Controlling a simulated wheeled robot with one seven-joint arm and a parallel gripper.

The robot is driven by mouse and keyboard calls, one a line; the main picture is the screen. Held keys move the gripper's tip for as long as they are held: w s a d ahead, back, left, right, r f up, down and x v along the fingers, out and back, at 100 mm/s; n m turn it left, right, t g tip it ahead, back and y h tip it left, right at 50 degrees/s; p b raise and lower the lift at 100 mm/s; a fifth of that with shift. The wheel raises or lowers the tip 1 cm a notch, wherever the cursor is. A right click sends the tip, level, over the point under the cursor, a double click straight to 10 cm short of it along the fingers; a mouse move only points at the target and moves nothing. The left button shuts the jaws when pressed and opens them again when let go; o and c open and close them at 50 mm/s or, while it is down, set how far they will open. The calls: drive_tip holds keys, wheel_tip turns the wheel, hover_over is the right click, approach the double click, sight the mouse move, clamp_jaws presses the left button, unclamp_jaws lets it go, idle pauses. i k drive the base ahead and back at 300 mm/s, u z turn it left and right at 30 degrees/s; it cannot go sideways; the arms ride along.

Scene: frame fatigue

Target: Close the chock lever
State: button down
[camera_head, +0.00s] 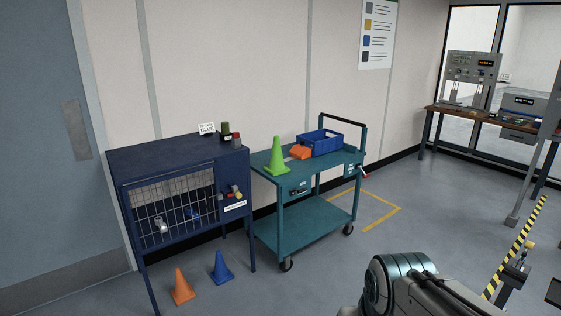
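I cannot tell for sure which part is the chock lever. My grey arm shows at the bottom, right of centre. My gripper's fingers are not in view.
A blue cabinet with a mesh front (172,209) stands left of the cart. A green cone (278,157) and blue bin (320,143) are on the cart. Floor right of the cart is clear.

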sight(305, 188)
drive_tip(key=i, duration=3.05)
